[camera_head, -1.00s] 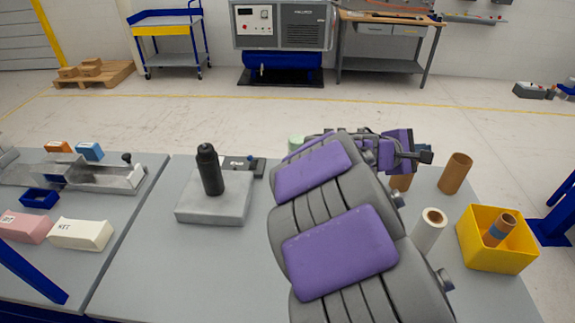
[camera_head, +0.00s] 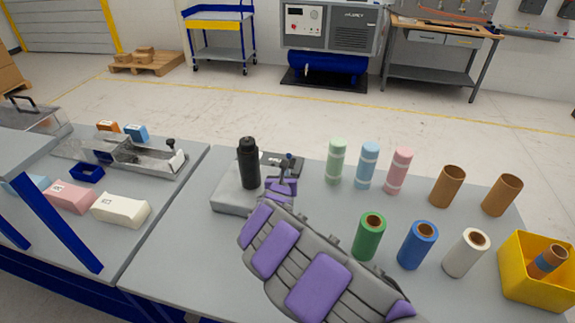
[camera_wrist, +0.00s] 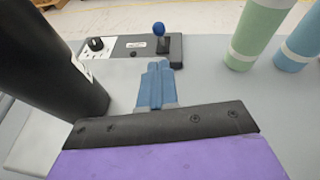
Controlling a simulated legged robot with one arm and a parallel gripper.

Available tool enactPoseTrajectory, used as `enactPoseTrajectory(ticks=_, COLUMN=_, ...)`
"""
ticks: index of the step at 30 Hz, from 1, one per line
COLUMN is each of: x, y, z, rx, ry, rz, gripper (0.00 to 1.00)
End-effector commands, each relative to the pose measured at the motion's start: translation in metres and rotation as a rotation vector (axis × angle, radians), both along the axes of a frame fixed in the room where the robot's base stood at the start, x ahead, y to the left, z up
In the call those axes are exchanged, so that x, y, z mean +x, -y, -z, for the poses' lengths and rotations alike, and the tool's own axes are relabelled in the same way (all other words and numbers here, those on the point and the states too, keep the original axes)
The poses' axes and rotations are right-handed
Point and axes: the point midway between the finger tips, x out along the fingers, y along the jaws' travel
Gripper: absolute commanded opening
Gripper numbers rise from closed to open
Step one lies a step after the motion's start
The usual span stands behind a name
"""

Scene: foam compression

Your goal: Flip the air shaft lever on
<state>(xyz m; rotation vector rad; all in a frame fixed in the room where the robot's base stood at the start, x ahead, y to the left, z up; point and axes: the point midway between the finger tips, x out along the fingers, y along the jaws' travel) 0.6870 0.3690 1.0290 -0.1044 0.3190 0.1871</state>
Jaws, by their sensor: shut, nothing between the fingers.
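The lever (camera_wrist: 159,32) has a blue ball knob on a short dark stem and stands about upright on a small grey and black control box (camera_wrist: 128,46). The box also carries a black round knob at its left. In the head view the box (camera_head: 269,160) sits behind the black upright shaft (camera_head: 249,163), partly hidden by my arm. My gripper (camera_wrist: 156,68) has blue fingers, shut and empty, pointing at the box just in front of the lever. I see a small gap to the lever, but cannot judge the height.
The shaft stands on a grey block (camera_head: 230,199), close to the left of my gripper. Pastel green (camera_head: 335,162), blue (camera_head: 367,166) and pink rolls (camera_head: 398,171) stand to the right. Several cores and a yellow bin (camera_head: 515,275) are farther right.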

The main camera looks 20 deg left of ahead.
Motion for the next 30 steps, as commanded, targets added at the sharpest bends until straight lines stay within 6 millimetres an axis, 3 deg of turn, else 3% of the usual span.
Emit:
enactPoseTrajectory(ticks=11, x=0.008, y=-0.004, z=0.005, rx=0.004, ry=-0.005, rz=0.0, gripper=0.0)
enactPoseTrajectory(ticks=30, x=0.072, y=-0.013, z=0.027, rx=0.002, ry=-0.003, rz=0.004, gripper=0.0)
